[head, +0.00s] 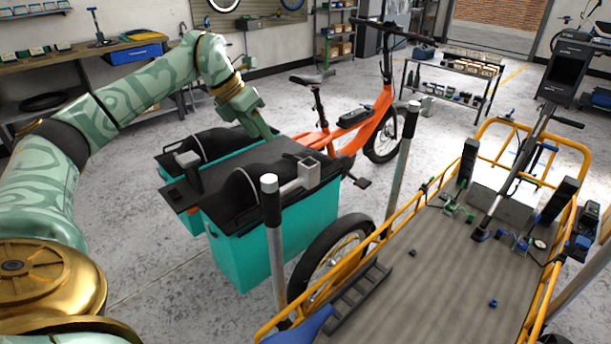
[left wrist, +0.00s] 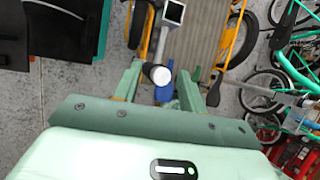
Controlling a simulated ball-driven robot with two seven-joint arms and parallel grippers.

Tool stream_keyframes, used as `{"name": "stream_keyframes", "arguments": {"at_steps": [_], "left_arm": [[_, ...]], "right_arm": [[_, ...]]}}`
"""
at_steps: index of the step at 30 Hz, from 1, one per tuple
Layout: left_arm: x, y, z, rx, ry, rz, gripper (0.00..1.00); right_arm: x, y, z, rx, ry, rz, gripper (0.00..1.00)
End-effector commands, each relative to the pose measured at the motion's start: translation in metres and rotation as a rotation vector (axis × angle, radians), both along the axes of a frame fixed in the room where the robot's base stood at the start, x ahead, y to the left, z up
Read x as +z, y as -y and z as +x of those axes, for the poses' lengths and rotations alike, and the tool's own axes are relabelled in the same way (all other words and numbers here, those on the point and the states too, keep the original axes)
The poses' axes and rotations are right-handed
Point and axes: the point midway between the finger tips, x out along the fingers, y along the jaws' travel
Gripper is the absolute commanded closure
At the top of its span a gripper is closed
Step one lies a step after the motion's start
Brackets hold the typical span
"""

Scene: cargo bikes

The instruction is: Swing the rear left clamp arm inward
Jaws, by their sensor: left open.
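The near upright post (head: 270,200) has a black sleeve and a white cap. A short pale clamp arm (head: 292,187) shows beside it and ends in a square metal head (head: 309,170); I cannot tell which clamp is the rear left one. My left gripper (head: 266,130) is open and empty, above the teal cases in the picture. In the left wrist view, its two green fingers (left wrist: 171,85) are spread. The white cap (left wrist: 158,75) shows between them, with the square head (left wrist: 173,12) above; contact cannot be judged. My right gripper is not in view.
Teal cases with black tops (head: 264,245) lie left of the post. The yellow-railed cargo bed (head: 410,280) is to its right, with a second post (head: 404,150) farther back. An orange bike (head: 350,125) stands behind. A blue saddle-like part (head: 300,326) is in front.

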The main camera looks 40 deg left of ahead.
Motion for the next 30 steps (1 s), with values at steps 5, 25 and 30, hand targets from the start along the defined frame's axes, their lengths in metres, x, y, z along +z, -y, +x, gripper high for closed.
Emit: {"name": "stream_keyframes", "arguments": {"at_steps": [5, 25, 30], "left_arm": [[-0.011, 0.004, -0.004, -0.019, -0.038, -0.009, 0.59], [-0.142, 0.035, 0.049, -0.018, -0.036, -0.012, 0.59], [-0.151, 0.038, 0.053, -0.018, -0.033, -0.011, 0.59]], "right_arm": [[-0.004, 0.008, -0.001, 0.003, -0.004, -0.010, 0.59], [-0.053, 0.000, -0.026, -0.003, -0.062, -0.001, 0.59], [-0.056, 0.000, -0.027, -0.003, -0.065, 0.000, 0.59]]}}
